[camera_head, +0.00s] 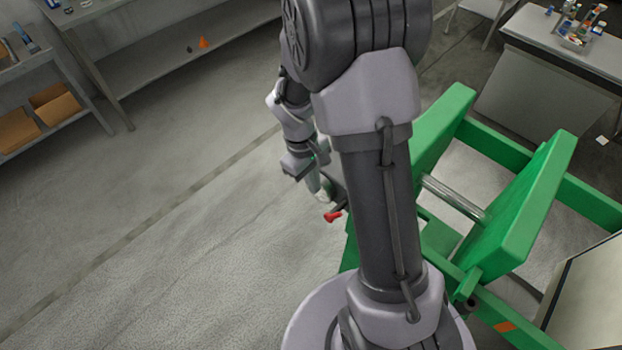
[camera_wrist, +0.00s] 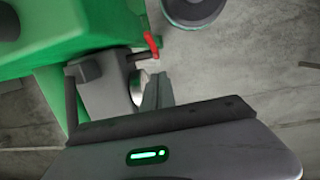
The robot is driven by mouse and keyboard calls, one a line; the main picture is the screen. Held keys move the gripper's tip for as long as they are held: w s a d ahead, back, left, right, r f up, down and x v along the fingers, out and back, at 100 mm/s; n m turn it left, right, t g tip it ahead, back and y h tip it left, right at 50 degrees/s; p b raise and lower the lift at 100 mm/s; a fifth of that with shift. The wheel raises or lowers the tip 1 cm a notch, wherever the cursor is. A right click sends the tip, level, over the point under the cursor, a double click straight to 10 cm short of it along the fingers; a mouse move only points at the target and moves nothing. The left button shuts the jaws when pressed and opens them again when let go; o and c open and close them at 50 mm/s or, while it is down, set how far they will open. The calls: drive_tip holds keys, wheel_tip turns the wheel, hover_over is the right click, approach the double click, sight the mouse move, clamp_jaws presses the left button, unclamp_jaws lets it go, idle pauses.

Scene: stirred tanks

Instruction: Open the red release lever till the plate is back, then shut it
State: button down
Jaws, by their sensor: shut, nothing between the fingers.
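The red release lever (camera_head: 333,216) sticks out from the left side of the green machine (camera_head: 586,200). In the wrist view the lever (camera_wrist: 151,44) points up, its base beside a grey block. My gripper (camera_head: 322,190) is just above the lever in the head view, with its fingers pointing down. In the wrist view the fingers of my gripper (camera_wrist: 156,78) are together and empty, close to the lever's base; I cannot tell whether they touch it. Two upright green plates, one on the left (camera_head: 440,135) and one on the right (camera_head: 530,205), stand with a metal rod (camera_head: 453,197) between them.
A grey bench (camera_head: 165,60) stands at the back left, beside a shelf with cardboard boxes (camera_head: 55,104). A table (camera_head: 560,45) with bottles is at the back right. The floor (camera_head: 170,230) left of the machine is clear. My arm hides part of the machine.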

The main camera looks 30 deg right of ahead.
drive_tip(key=b, duration=0.2)
hover_over(331, 215)
drive_tip(key=w+a, duration=0.2)
drive_tip(key=w, duration=0.1)
wheel_tip(331, 215, down, 6)
drive_tip(key=shift+s+d+f+b, duration=0.25)
drive_tip(key=shift+s+d, duration=0.15)
drive_tip(key=shift+s, duration=0.2)
drive_tip(key=shift+s+d+f+b, duration=0.25)
drive_tip(key=shift+s+d, duration=0.1)
drive_tip(key=shift+s, duration=0.2)
drive_tip(key=shift+r, duration=0.1)
drive_tip(key=shift+s+d, duration=0.2)
drive_tip(key=shift+s, duration=0.35)
drive_tip(key=shift+s+d, duration=0.15)
drive_tip(key=shift+s, duration=0.35)
drive_tip(key=shift+w, duration=0.1)
